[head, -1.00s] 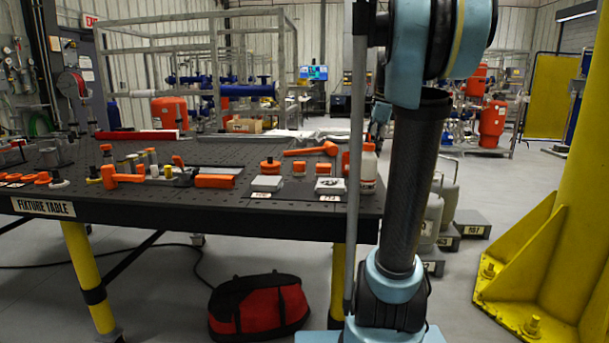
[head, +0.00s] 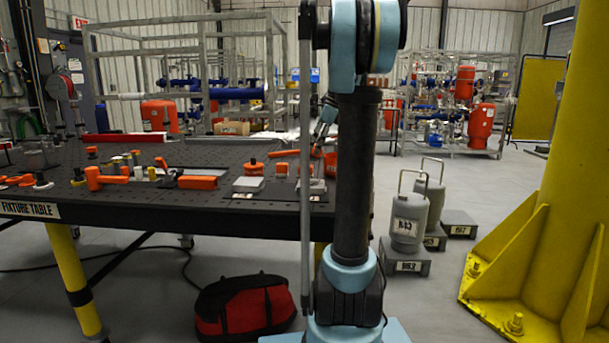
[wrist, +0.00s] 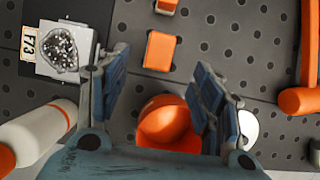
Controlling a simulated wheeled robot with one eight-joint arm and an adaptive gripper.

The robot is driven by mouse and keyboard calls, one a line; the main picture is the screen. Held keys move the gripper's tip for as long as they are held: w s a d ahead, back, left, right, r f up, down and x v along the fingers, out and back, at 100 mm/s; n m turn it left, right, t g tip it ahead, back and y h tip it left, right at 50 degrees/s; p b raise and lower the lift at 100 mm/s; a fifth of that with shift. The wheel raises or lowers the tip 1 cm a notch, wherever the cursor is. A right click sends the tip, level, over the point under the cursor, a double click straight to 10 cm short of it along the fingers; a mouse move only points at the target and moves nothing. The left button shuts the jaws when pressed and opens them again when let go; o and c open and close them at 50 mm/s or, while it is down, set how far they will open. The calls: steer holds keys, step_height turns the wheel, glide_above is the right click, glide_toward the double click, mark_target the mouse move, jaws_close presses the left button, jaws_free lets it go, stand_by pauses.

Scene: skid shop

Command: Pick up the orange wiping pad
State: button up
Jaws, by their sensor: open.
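A small orange rectangular block that looks like the wiping pad (wrist: 160,51) lies flat on the dark perforated table in the wrist view. In the head view it appears as a small orange block (head: 281,168) behind the plates. My gripper (wrist: 163,70) is open and empty above the table, with the block just beyond and between its fingertips. In the head view my gripper (head: 317,145) is partly hidden by my arm. An orange round, cup-like thing (wrist: 165,122) shows between the fingers, nearer the palm.
An orange hammer-like tool (wrist: 300,98) is at right. A longer orange block (head: 197,182) lies on the fixture table (head: 130,213). A yellow column (head: 560,150) stands at right.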

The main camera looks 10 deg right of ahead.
mark_target(306, 166)
steer(key=x, duration=0.9)
steer(key=shift+w+a+f, duration=0.1)
steer(key=shift+a+f, duration=0.05)
steer(key=shift+f, duration=0.1)
steer(key=c, duration=1.2)
